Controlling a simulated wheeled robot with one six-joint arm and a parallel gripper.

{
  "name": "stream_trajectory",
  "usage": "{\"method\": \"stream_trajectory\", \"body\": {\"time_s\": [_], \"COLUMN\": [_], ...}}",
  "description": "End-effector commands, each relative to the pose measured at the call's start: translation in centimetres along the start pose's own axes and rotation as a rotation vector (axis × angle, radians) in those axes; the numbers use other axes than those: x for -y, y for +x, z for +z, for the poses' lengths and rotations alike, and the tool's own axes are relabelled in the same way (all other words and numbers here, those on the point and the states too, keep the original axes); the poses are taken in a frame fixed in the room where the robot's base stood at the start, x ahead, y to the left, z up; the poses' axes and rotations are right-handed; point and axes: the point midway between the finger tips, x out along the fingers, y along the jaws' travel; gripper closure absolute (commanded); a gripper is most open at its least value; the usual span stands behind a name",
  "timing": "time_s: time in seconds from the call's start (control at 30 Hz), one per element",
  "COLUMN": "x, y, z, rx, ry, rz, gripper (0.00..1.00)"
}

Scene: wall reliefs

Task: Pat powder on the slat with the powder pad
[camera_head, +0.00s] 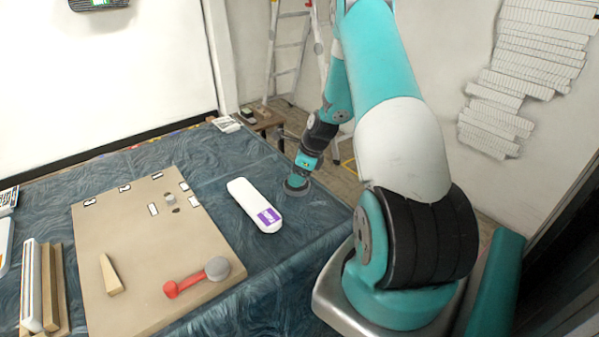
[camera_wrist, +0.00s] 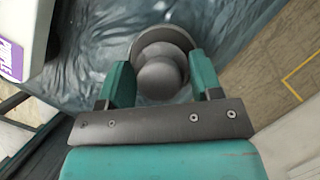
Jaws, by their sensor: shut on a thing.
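My gripper (camera_wrist: 160,85) is shut on the grey powder pad (camera_wrist: 163,72), a round disc with a knob on top. The fingers sit on either side of the knob. In the head view the pad (camera_head: 296,188) is over the right part of the blue cloth, near its edge; I cannot tell whether it touches the cloth. A long white piece with a purple label (camera_head: 250,200) lies just left of the pad, apart from it, and partly shows in the wrist view (camera_wrist: 30,25). A narrow pale bar (camera_head: 32,285) on wooden supports stands at the far left. I cannot tell which of these is the slat.
A tan board (camera_head: 140,235) covers much of the cloth-covered table (camera_head: 285,260). On it are a wooden wedge (camera_head: 110,275), a red and grey tool (camera_head: 200,278) and small marked pieces. A ladder (camera_head: 290,50) stands beyond the table. Cloth between the board and white piece is clear.

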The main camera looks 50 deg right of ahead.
Motion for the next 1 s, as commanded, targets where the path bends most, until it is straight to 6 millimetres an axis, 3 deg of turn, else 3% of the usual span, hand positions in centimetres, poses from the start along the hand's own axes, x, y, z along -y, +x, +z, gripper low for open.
{"method": "stream_trajectory", "body": {"time_s": [1.0], "x": [-0.02], "y": [0.82], "z": [-0.28], "rx": [0.0], "ry": [-0.001], "rz": [0.0], "gripper": [0.6]}}
